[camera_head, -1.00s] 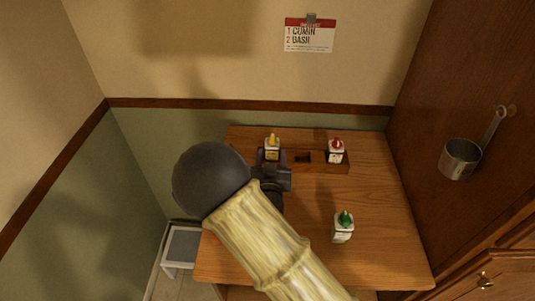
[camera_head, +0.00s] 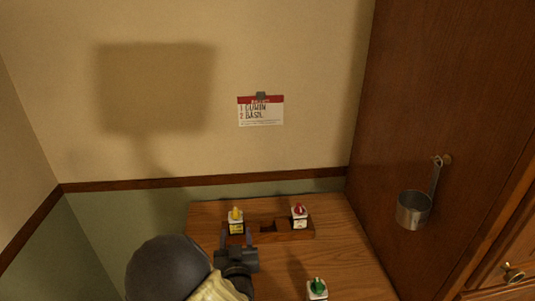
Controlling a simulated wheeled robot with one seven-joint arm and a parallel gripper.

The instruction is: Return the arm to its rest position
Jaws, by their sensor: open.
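My gripper (camera_head: 236,240) is at the lower middle of the head view, close in front of the yellow-capped bottle (camera_head: 235,222). Its fingers are open and point toward the back of the counter. The yellow-capped bottle stands upright at the left end of a wooden rack (camera_head: 283,234); I cannot tell if the fingers touch it. My arm (camera_head: 170,268), with a dark round joint and a pale section, enters from the bottom edge and hides part of the counter.
A red-capped bottle (camera_head: 299,217) stands at the rack's right end. A green-capped bottle (camera_head: 317,289) stands on the wooden counter (camera_head: 340,236) at the front. A card (camera_head: 261,111) hangs on the wall. A metal ladle (camera_head: 414,209) hangs on the brown cabinet (camera_head: 445,100) at right.

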